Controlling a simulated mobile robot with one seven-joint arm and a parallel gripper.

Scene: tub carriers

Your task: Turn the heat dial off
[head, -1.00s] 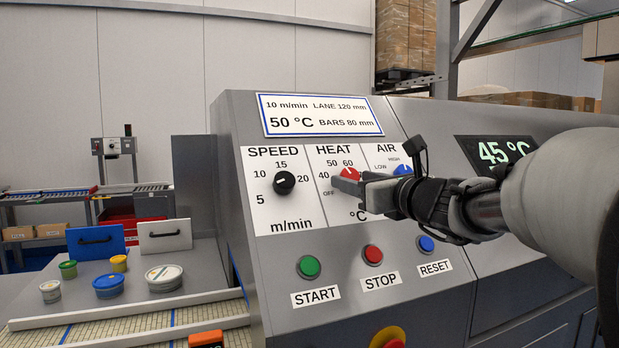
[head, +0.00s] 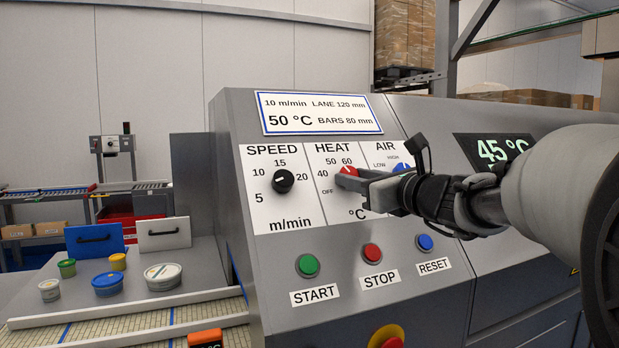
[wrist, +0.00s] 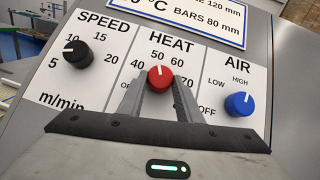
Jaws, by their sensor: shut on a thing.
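The heat dial (head: 348,171) is a red round knob on the sloped white panel, between the speed and air dials. In the wrist view the heat dial (wrist: 159,78) has its white mark pointing up, close to 50. OFF is printed at the lower left of its scale. My gripper (head: 360,181) reaches in from the right and is shut on the heat dial. In the wrist view its two fingers (wrist: 157,88) stand on either side of the red knob. The gripper hides part of the heat scale in the head view.
The black speed dial (head: 283,181) is at left and the blue air dial (wrist: 239,104) at right, close to my gripper. Below are the green start (head: 307,265), red stop (head: 372,251) and blue reset (head: 424,242) buttons. A display (head: 496,149) reads 45 °C.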

